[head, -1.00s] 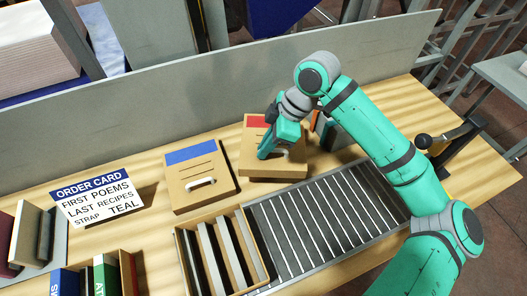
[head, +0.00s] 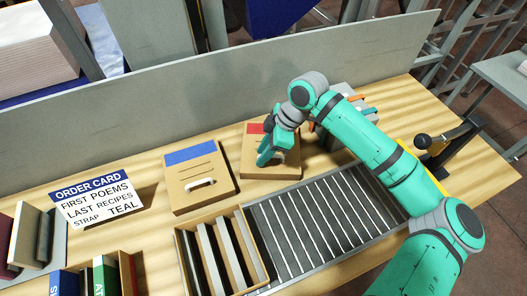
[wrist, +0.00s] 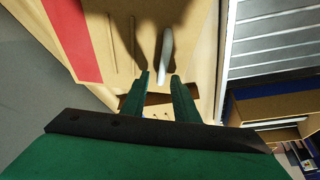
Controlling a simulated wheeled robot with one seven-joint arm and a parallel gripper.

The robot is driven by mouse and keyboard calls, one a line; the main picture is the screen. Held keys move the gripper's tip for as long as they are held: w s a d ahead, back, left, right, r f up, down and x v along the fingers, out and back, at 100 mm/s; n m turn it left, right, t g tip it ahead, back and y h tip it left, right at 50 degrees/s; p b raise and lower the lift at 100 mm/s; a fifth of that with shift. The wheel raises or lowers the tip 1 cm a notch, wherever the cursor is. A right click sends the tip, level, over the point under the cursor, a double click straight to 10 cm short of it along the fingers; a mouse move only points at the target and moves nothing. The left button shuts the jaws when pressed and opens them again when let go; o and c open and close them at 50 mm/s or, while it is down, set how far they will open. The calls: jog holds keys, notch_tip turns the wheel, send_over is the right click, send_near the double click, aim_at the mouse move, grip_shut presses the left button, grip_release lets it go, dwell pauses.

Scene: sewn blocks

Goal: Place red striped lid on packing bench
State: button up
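The red striped lid (head: 257,170) is a tan cardboard panel with a red band and a pale slot-like handle. It lies on the packing bench (head: 150,243), right of the blue striped lid (head: 190,188). In the wrist view the lid (wrist: 120,45) fills the upper middle. My gripper's green fingers (wrist: 162,82) stand apart there, one on each side of the white handle (wrist: 165,55), with visible gaps. Whether the fingertips touch the lid cannot be told.
A roller conveyor (head: 320,222) runs in front of the lids. An open box (head: 188,263) with several upright books stands at its left end. An order card (head: 97,200) stands at left. A grey panel (head: 180,115) rises behind. A black-and-yellow lever device (head: 432,150) is at right.

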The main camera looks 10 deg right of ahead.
jog(key=v, duration=1.2)
jog(key=shift+s, duration=0.1)
dwell(0.5)
